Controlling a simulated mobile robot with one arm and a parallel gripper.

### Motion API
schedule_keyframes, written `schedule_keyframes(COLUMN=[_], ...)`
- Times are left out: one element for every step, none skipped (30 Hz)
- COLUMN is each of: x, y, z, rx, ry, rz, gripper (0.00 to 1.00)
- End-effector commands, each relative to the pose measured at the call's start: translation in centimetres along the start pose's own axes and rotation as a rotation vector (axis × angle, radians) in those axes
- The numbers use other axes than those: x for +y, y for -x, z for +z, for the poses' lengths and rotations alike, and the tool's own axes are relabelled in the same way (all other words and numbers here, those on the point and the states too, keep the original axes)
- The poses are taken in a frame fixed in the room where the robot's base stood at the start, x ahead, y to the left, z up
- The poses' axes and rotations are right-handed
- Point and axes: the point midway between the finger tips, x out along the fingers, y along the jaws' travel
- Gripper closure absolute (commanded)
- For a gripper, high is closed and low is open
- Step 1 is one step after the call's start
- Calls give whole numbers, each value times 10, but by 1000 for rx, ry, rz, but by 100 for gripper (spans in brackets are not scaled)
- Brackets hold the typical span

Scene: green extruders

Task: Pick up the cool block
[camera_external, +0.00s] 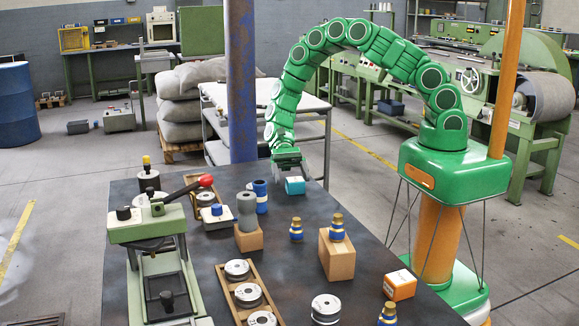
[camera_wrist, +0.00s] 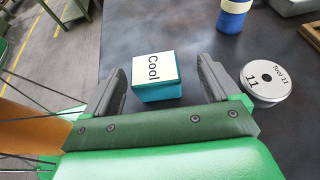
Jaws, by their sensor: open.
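The cool block (camera_external: 295,186) is a small teal block near the far right edge of the dark table. In the wrist view the cool block (camera_wrist: 155,87) shows a white top label reading "Cool". My green arm arches down from the right, and my gripper (camera_external: 290,172) is just above and around the block in the external view. In the wrist view my gripper (camera_wrist: 160,75) is open, with one grey finger on each side of the block. Gaps show between the fingers and the block, so it is not held.
A round disc labelled "Tool 11" (camera_wrist: 265,80) lies close to the right finger. A blue and cream cylinder (camera_wrist: 233,14) stands beyond it. In the external view, a blue cylinder (camera_external: 261,195) stands left of the block. The dark table (camera_external: 285,265) is bare around the block's near side.

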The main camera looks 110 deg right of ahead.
Motion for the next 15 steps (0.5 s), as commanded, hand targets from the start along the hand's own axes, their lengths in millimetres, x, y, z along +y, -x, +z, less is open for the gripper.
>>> schedule_keyframes(x=[1, 2, 4, 4, 6, 8, 7, 7, 7, 7, 7, 7, 7, 7, 7], y=[-5, -8, -13, -17, -21, -27, -32, -36, -40, -43, -45, -46, -47, -47, -47], z=[0, 0, 0, 0, 0, 0, 0, 0, 0, 0, 0, 0, -1, -1, -1], rx=[-1, -1, -2, -3, -4, -5, -5, -4, -3, -2, -1, -1, -1, -1, -1], ry=[-1, -1, -1, -1, -1, -1, -2, -2, -2, -2, -2, -1, -1, -1, -1], rz=[2, 2, 2, 3, 3, 4, 4, 4, 4, 4, 3, 3, 2, 2, 1], gripper=[11, 11, 11, 11, 11, 11, 11, 11, 11, 11, 11, 11, 11, 11, 11])
